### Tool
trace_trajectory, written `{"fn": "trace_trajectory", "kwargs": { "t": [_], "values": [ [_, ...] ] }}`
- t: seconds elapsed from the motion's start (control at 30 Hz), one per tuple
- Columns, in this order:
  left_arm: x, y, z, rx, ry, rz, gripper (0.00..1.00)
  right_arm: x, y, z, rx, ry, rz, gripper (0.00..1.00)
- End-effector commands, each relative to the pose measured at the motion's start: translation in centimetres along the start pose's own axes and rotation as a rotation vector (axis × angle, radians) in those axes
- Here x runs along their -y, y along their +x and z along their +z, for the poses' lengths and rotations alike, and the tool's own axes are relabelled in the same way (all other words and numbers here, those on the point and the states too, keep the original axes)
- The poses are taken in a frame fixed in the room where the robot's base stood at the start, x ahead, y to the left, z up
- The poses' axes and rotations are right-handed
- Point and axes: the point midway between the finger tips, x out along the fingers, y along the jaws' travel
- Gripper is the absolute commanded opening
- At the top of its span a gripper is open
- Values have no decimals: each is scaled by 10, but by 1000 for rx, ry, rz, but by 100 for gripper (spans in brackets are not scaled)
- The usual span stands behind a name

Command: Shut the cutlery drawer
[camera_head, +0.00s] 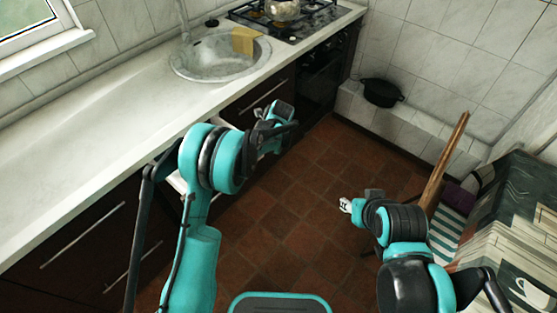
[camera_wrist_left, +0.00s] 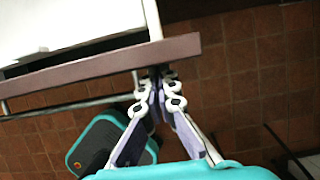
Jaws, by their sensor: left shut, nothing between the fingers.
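The cutlery drawer (camera_wrist_left: 110,62) stands open in the left wrist view. Its brown front runs across the picture, with a bar handle below it and a white side wall behind its right end. In the head view my left arm hides most of the drawer. My left gripper (camera_wrist_left: 165,80) is shut and empty, its fingertips at the drawer front near the right end; I cannot tell whether they touch it. In the head view my left gripper (camera_head: 273,125) is out over the floor beside the counter. My right gripper (camera_head: 346,205) is over the floor, away from the drawer; its jaws are too small to read.
The white counter (camera_head: 80,140) runs along the left, with a round sink (camera_head: 205,65), a yellow cloth (camera_head: 243,40) and a gas hob (camera_head: 290,18). A black pot (camera_head: 381,92) sits on a tiled ledge. A wooden pole (camera_head: 445,160) stands at right. The middle floor is clear.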

Motion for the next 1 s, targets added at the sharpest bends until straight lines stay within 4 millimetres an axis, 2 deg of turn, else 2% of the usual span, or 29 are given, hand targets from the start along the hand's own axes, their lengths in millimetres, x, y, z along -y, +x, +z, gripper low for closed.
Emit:
{"fn": "trace_trajectory", "kwargs": {
  "t": [0.03, 0.2, 0.5, 0.8, 1.0],
  "values": [
    [-1, 6, 15, 1, -4, 1, 0, 0, -1, 0, 0, 0, 0, 40],
    [-1, 23, 59, 1, -4, 2, 0, 0, -2, -2, 0, 0, 0, 40],
    [0, 51, 127, 0, -2, 1, 0, 0, -5, -4, 0, 0, 0, 40],
    [0, 67, 168, 1, 0, 0, 0, 0, -7, -5, 0, 0, 0, 40],
    [0, 71, 177, 0, 0, -1, 0, 0, -8, -6, 0, 0, 0, 40]
  ]
}}
